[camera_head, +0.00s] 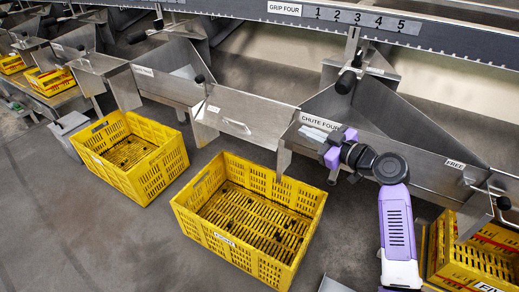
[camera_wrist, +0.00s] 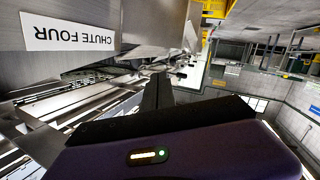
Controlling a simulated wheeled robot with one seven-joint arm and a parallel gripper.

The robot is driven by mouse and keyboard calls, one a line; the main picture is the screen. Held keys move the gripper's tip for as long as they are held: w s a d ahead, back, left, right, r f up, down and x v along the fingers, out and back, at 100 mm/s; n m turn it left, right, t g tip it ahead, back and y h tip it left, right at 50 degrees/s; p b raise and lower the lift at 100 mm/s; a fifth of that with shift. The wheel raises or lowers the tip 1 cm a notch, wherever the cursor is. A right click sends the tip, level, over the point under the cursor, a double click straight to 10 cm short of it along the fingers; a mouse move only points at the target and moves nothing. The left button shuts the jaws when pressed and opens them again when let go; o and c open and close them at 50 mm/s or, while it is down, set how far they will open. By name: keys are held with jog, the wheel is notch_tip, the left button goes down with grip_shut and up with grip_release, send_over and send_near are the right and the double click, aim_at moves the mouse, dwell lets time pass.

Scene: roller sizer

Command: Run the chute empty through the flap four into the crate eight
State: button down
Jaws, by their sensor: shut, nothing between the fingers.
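The steel chute four (camera_head: 375,125) is at the right of the head view, with its "CHUTE FOUR" label (camera_head: 320,122); the label shows upside down in the wrist view (camera_wrist: 68,32). A steel flap-like plate with a handle (camera_head: 240,115) adjoins it on the left; I cannot read a number on it. My gripper (camera_head: 332,155) is just in front of the chute's front wall, below the label. In the wrist view its fingers (camera_wrist: 157,92) are together and empty. A yellow crate (camera_head: 185,213) stands below; its small label is unreadable, so I cannot tell if it is crate eight.
Another yellow crate (camera_head: 101,170) stands to the left and a labelled one (camera_head: 455,270) at the lower right, partly behind my arm. A "FREE" label (camera_head: 455,164) is on the right chute wall. A rail marked "GRIP FOUR" (camera_head: 284,8) and numbered one to five runs above.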

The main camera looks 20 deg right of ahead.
aim_at(268, 145)
jog(key=s+a+f+n+g+y, duration=0.1)
jog(key=a+f+n+g+y, duration=0.15)
jog(key=a+n, duration=0.2)
jog(key=shift+n+t+y, duration=0.25)
jog(key=shift+y, duration=0.1)
jog(key=b+x, duration=0.1)
jog(key=x, duration=0.2)
jog(key=f+b+x, duration=0.1)
jog(key=x, duration=0.3)
jog(key=f+b+x, duration=0.1)
jog(key=x, duration=0.2)
jog(key=shift+w+d+f, duration=0.15)
jog(key=shift+w+f, duration=0.1)
jog(key=shift+f, duration=0.05)
jog(key=shift+w+d+f, duration=0.2)
jog(key=shift+d+f, duration=0.05)
jog(key=shift+f, duration=0.2)
jog(key=shift+f+b, duration=0.1)
jog(key=shift+b, duration=0.2)
